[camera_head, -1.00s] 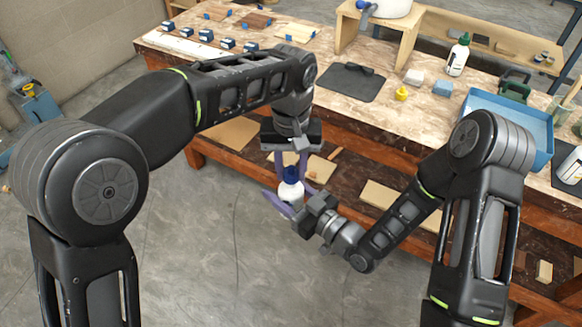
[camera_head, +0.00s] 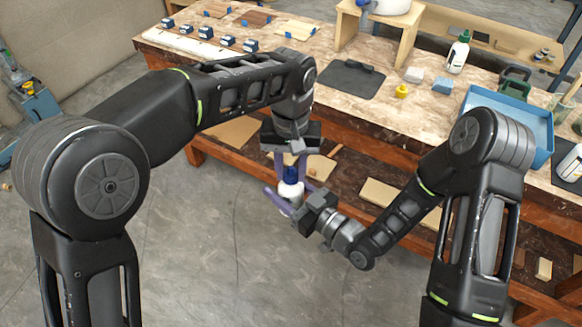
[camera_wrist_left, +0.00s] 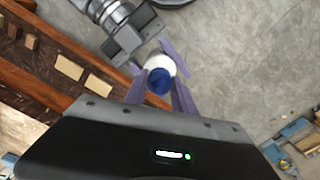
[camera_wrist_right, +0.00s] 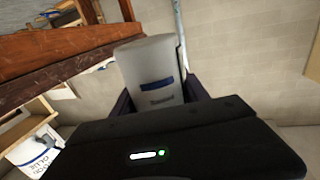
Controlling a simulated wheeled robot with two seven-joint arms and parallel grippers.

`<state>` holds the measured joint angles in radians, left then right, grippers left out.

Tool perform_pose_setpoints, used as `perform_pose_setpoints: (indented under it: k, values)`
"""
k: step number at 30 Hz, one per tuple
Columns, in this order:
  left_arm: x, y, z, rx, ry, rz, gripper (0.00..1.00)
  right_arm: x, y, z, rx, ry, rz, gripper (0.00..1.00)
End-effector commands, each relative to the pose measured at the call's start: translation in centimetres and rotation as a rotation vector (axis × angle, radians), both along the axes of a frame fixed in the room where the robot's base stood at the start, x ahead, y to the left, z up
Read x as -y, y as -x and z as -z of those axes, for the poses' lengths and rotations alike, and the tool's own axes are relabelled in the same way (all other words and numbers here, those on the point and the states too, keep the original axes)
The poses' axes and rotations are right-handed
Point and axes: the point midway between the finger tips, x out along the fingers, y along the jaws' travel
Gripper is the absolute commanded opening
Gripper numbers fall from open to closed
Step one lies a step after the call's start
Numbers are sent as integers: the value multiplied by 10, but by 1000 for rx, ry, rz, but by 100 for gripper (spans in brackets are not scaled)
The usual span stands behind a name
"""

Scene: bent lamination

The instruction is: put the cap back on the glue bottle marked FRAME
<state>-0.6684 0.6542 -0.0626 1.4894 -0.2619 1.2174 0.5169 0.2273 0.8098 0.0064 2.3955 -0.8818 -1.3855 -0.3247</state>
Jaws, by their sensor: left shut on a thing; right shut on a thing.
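A white bottle (camera_head: 290,193) is held upright by my right gripper (camera_head: 285,196), below my left gripper. My right gripper is shut on its body. In the right wrist view the bottle (camera_wrist_right: 150,75) has a dark blue band and small lettering too blurred to read. A dark blue cap (camera_head: 291,173) is at the bottle's top. My left gripper (camera_head: 292,165) points down and is shut on the cap. In the left wrist view the cap (camera_wrist_left: 159,82) lies between the fingers, over the white bottle (camera_wrist_left: 158,63). I cannot tell whether it is seated.
Another white bottle (camera_head: 572,163) stands at the right edge. Open floor is in front.

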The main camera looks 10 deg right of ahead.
Motion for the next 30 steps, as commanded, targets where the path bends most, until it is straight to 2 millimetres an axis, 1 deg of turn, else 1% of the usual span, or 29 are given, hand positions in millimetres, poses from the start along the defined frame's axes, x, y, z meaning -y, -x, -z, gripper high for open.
perform_pose_setpoints:
  k: [2,5,30]
  values:
    - [-1,0,0,-1,2,104,0,0,0,0,1,-1,0,0]
    - [-1,-1,0,-2,3,325,0,0,0,0,1,-1,0,0]
    - [-1,-5,2,1,7,2670,0,0,0,0,0,0,0,0]
